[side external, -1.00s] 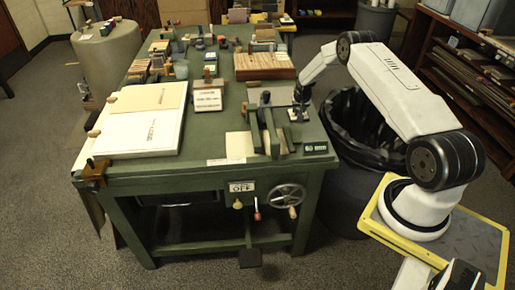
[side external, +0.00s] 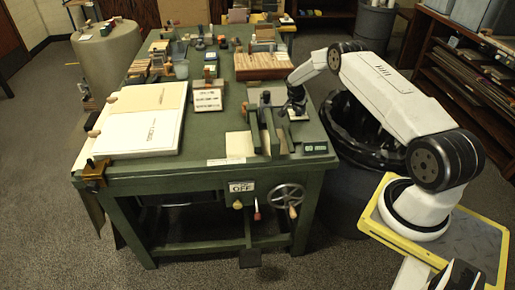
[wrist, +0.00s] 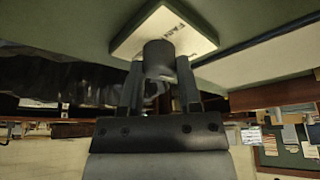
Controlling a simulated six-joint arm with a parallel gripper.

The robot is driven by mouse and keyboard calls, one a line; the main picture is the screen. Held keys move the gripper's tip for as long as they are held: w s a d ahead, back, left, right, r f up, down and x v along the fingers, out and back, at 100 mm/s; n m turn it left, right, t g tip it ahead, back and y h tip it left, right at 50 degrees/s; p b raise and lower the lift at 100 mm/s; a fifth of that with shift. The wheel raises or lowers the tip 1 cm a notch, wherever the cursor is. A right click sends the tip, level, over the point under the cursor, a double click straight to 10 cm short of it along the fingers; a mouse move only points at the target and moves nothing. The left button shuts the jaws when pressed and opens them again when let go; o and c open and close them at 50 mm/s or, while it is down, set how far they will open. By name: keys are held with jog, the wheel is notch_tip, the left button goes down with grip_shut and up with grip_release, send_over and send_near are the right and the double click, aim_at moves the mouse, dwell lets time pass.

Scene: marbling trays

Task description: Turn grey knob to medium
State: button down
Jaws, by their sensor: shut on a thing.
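The grey knob (wrist: 159,58) is a short, dark grey cylinder on a pale square plate (wrist: 190,32) with dark lettering, partly cut off by the knob and too unclear to read fully. My gripper (wrist: 160,82) is shut on the knob, with one finger on each side of it. In the side external view my gripper (side external: 296,106) is at the right edge of the green table, over the pale plate (side external: 299,115). The knob is hidden there behind the fingers. I cannot tell which setting it points to.
A dark clamp-like fixture (side external: 267,128) stands close to the left of my gripper. A dark lined bin (side external: 365,135) stands right of the table.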

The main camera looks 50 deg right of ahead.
aim_at(294, 119)
jog(key=shift+m, duration=0.4)
jog(key=shift+c, duration=1.5)
grip_release()
jog(key=v, duration=0.7)
jog(key=shift+w+a+r, duration=0.15)
jog(key=shift+a+r, duration=0.05)
jog(key=shift+r, duration=0.2)
